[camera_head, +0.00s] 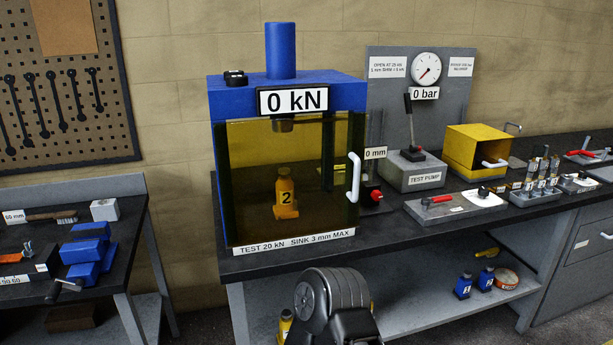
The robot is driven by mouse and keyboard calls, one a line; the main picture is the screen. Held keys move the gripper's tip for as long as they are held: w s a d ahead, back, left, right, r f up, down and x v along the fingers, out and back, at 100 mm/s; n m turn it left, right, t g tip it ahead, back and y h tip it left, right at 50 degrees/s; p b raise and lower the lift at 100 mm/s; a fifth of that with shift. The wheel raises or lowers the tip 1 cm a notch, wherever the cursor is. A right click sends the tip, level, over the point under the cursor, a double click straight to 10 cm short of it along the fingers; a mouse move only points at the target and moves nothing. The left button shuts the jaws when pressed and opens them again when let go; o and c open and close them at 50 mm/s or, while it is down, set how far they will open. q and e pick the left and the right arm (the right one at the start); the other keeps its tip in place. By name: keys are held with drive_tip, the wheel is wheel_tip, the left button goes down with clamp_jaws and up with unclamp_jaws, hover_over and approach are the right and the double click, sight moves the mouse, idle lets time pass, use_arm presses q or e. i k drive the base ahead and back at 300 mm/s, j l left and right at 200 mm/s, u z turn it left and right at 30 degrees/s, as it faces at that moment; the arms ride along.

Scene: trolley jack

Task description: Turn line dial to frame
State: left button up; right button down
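I cannot read any label naming the line dial. A small black knob on a white plate (483,196) sits on the bench right of the centre, and its setting is too small to read. The blue test frame (222,103) stands on the bench with a "0 kN" display (293,100) and a tinted front guard with a white handle. A yellow jack marked 2 (286,195) stands upright behind the guard. A dark rounded part of mine shows at the bottom centre. Neither gripper's fingers are in view.
The grey test pump (416,174) with its upright lever stands behind the knob, below a round gauge (426,69) and "0 bar" sign. A red-handled lever plate (438,203), a yellow box (482,151) and a grey tool block (536,196) are nearby. A second bench stands left.

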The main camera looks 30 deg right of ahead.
sight(483, 192)
drive_tip(key=z, duration=2.05)
drive_tip(key=i+l+z, duration=0.2)
drive_tip(key=i+z, duration=0.15)
drive_tip(key=i, duration=0.4)
drive_tip(key=i+z, duration=0.3)
drive_tip(key=i, duration=0.45)
drive_tip(key=i+j+z, duration=0.35)
drive_tip(key=i, duration=0.35)
drive_tip(key=i+l, duration=0.05)
drive_tip(key=l, duration=0.05)
